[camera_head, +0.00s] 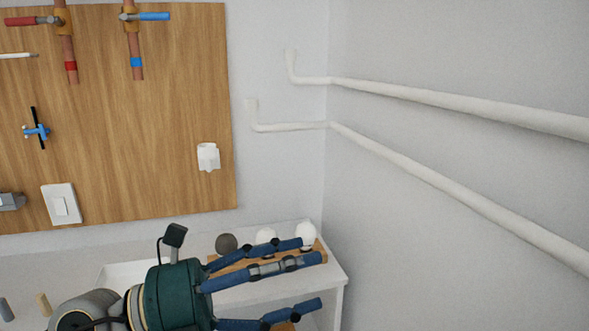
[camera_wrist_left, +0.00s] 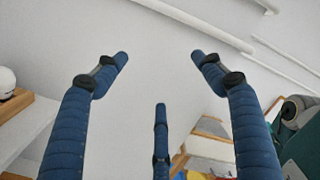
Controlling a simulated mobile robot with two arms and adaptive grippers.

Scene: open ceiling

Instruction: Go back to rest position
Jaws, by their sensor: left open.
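My left gripper (camera_head: 312,276) has a dark teal body and blue fingers, at the bottom middle of the head view. Its fingers are spread, point right and hold nothing. They appear in front of the white shelf unit (camera_head: 338,276) and hide part of a wooden holder (camera_head: 230,265). In the left wrist view the open fingers (camera_wrist_left: 160,72) have only empty space between them, with plain wall beyond. My right gripper's fingers are in neither view.
A dark grey ball (camera_head: 226,243) and white balls (camera_head: 306,236) sit on the holder. White pipes (camera_head: 440,101) run along the right wall. A wooden board (camera_head: 150,120) with copper pipes, valves and a switch (camera_head: 61,206) hangs behind. Space before the right wall looks clear.

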